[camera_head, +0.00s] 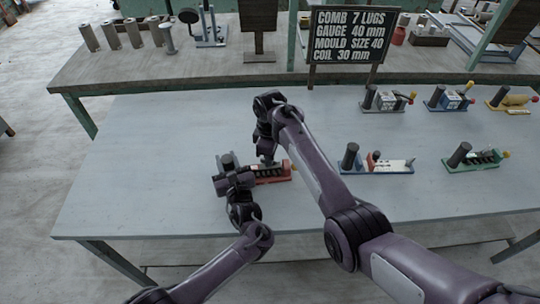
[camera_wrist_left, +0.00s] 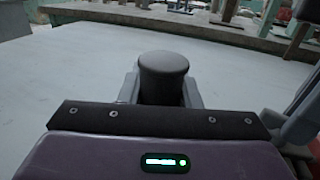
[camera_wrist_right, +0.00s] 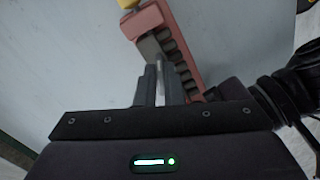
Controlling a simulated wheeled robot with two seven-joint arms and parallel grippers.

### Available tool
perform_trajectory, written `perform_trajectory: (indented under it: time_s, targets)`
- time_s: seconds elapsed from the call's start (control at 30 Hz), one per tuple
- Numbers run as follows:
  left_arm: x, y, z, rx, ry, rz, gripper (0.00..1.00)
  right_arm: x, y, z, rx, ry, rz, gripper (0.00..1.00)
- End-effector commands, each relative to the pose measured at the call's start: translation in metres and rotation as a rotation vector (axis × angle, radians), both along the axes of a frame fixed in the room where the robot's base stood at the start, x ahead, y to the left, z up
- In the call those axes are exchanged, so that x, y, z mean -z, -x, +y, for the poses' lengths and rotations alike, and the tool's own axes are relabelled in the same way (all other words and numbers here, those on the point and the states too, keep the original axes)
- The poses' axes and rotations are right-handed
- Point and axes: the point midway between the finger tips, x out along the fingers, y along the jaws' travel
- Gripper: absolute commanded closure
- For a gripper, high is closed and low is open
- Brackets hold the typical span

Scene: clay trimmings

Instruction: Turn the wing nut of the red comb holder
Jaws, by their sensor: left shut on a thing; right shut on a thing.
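The red comb holder (camera_head: 275,174) lies on the grey table, left of the middle. My left gripper (camera_head: 228,172) is shut on its upright dark cylinder (camera_head: 227,159); the cylinder (camera_wrist_left: 163,75) stands between the fingers in the left wrist view. My right gripper (camera_head: 267,162) points down over the holder. In the right wrist view its fingers (camera_wrist_right: 163,85) are shut on a thin grey metal piece, which looks like the wing nut (camera_wrist_right: 161,68), beside the row of dark lugs on the red holder (camera_wrist_right: 158,20). Most of the nut is hidden by the fingers.
Other comb holders stand on the right: a white and blue one (camera_head: 376,165), a green one (camera_head: 472,160) and several at the back. A black sign (camera_head: 350,37) stands at the table's back edge. The table left of the grippers is clear.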

Motion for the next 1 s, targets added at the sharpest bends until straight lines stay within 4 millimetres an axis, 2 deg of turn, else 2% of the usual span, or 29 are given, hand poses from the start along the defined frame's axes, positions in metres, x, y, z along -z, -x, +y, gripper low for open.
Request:
perform_trajectory:
  time_s: [0.6, 1.0]
  targets:
    - [0.0004, 0.0006, -0.0006, 0.001, -0.001, 0.000, 1.00, -0.0009, 0.0017, 0.0022, 0.578, -0.002, -0.004, 1.00]
    - [0.0004, 0.0006, -0.0007, 0.001, 0.000, 0.000, 1.00, -0.0011, 0.0021, 0.0035, 0.834, -0.003, -0.004, 1.00]
